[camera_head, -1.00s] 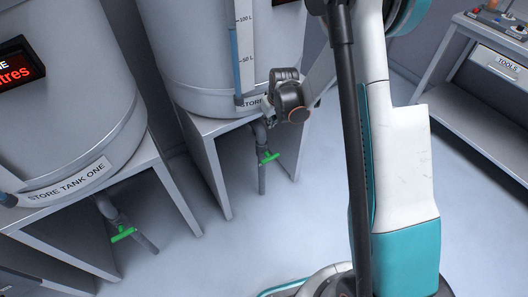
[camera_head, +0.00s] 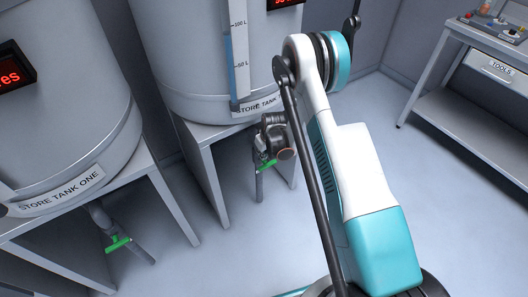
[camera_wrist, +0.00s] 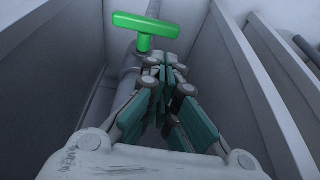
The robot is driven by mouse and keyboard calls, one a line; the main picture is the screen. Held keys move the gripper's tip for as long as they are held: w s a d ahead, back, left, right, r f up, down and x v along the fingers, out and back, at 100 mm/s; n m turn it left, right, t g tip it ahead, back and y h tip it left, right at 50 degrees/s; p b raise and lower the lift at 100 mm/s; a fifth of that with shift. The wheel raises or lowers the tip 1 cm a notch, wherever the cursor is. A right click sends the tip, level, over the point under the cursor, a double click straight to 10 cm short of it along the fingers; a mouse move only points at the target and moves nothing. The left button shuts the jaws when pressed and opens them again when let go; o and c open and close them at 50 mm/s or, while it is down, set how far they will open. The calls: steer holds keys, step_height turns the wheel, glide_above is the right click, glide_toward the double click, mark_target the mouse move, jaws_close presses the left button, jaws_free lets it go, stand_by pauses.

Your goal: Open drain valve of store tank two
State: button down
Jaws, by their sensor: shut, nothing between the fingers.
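The second tank (camera_head: 190,50), its label partly hidden by my arm, stands on a grey stand at the middle back. Its drain valve has a green T-shaped handle (camera_head: 266,164) on a grey pipe (camera_head: 259,186) under the tank. In the wrist view the green handle (camera_wrist: 146,25) is at the top, its bar lying across the pipe (camera_wrist: 126,88). My gripper (camera_head: 264,153) is close beside the handle. In the wrist view my gripper (camera_wrist: 166,74) is shut and empty, its fingertips just below the handle's stem; I cannot tell whether they touch.
Store tank one (camera_head: 60,90) stands at left, with its own green valve handle (camera_head: 118,244) across its pipe. The stand's panels (camera_wrist: 255,75) rise close on both sides in the wrist view. A tool bench (camera_head: 480,110) is at right. The floor between is clear.

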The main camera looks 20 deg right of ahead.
steer(key=b, duration=0.2)
glide_above(262, 166)
step_height(262, 166, down, 5)
steer(key=shift+a+r, duration=0.1)
steer(key=shift+f, duration=0.95)
steer(key=shift+w+a, duration=0.1)
steer(key=shift+a, duration=0.1)
steer(key=shift+h, duration=0.3)
